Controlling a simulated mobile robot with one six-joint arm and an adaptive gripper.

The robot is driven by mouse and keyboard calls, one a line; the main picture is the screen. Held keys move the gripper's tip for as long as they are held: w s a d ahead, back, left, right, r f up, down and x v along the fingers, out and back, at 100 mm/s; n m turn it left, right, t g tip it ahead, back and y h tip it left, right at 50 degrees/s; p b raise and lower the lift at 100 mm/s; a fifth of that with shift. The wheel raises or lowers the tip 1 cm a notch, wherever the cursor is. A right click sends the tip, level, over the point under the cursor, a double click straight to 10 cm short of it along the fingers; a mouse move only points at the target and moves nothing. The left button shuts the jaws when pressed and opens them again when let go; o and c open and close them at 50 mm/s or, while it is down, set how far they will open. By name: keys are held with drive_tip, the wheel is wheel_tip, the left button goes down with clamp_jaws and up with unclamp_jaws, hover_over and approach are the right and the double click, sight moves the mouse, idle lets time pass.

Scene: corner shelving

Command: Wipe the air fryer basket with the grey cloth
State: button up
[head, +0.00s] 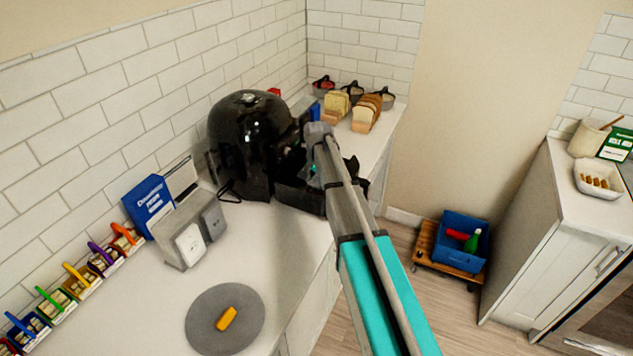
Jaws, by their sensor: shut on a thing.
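The black air fryer (240,148) stands on the counter against the tiled wall. Its dark basket (298,193) is pulled out at the front right, over the counter's edge side. My gripper (316,172) is at the basket's opening, largely hidden by my own arm. It is shut on what looks like the grey cloth (313,181), of which only a small grey patch shows. Whether the cloth touches the basket's inside cannot be seen.
A round grey mat (205,330) with a yellow item (227,318) lies on the near counter. A grey-white socket-like box (190,240) and blue box (148,205) stand left of the fryer. Bread (367,108) stands behind. A blue crate (461,244) is on the floor.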

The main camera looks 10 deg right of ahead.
drive_tip(key=shift+f+b, duration=1.05)
drive_tip(key=shift+f, duration=0.3)
drive_tip(key=shift+f+b, duration=0.4)
drive_tip(key=shift+w+d, duration=0.1)
drive_tip(key=shift+w+d+r, duration=0.1)
drive_tip(key=shift+w+d, duration=0.45)
drive_tip(key=shift+w, duration=0.2)
drive_tip(key=shift+w+d, duration=0.55)
drive_tip(key=shift+w, duration=0.2)
drive_tip(key=shift+s, duration=0.1)
drive_tip(key=shift+s+a, duration=0.8)
drive_tip(key=shift+s, duration=0.3)
drive_tip(key=shift+s+a, duration=0.85)
drive_tip(key=shift+s, duration=0.2)
drive_tip(key=shift+s+a, duration=0.8)
drive_tip(key=shift+s, duration=0.3)
drive_tip(key=shift+w, duration=0.1)
drive_tip(key=shift+w+d, duration=0.8)
drive_tip(key=shift+w, duration=0.3)
drive_tip(key=shift+w+d, duration=0.8)
drive_tip(key=shift+w, duration=0.25)
drive_tip(key=shift+w+d, duration=0.8)
drive_tip(key=shift+w, duration=0.3)
